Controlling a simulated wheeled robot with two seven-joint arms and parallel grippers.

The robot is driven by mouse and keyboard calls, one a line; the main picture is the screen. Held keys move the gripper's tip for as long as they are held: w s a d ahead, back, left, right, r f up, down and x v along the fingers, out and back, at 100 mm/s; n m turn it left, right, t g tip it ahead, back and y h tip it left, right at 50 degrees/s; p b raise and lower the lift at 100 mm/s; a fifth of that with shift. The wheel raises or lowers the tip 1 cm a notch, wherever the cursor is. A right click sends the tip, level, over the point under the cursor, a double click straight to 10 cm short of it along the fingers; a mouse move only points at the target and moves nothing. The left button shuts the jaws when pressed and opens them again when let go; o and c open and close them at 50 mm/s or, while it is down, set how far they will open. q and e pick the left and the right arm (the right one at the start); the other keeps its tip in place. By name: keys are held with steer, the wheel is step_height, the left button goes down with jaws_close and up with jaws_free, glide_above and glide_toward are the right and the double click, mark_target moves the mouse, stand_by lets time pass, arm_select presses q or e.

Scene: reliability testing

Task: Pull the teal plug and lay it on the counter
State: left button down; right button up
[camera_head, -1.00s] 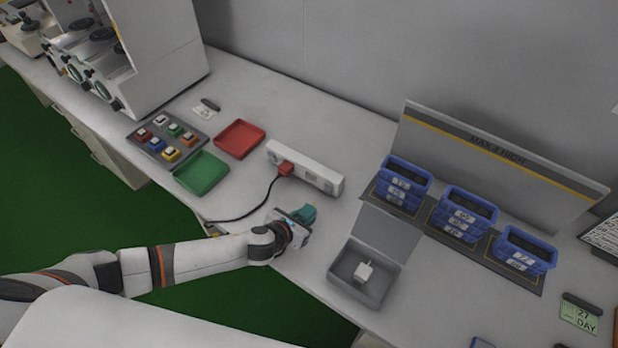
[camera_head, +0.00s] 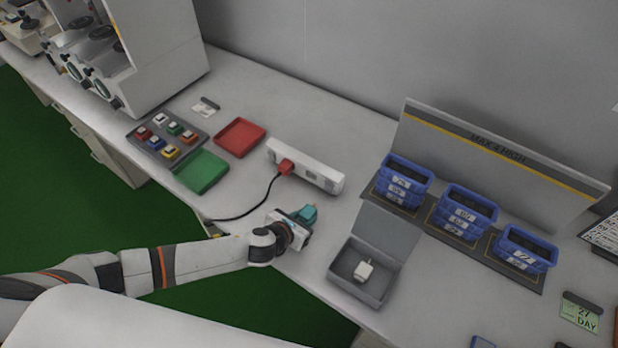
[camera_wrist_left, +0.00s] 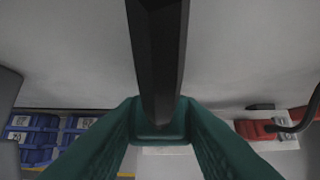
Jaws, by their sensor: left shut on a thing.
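The teal plug (camera_head: 305,213) is in the jaws of my left gripper (camera_head: 299,221), near the counter's front edge and in front of the power strip. I cannot tell whether it touches the counter. The white power strip (camera_head: 318,174) lies apart from the plug, farther back. The counter (camera_head: 345,212) is bare around the gripper. My right gripper is not in view.
A red plug (camera_head: 286,167) with a black cable sits in the strip. A grey open box (camera_head: 346,288) holding a white item stands right of my gripper. Red (camera_head: 240,137) and green (camera_head: 201,171) trays lie left; blue bins (camera_head: 466,213) stand right. Clear counter lies between gripper and strip.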

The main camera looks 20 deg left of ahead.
arm_select(q)
steer(key=shift+f+b, duration=0.55)
steer(key=shift+f, duration=0.45)
steer(key=c, duration=0.9)
jaws_free()
steer(key=shift+s, duration=0.1)
steer(key=v, duration=1.2)
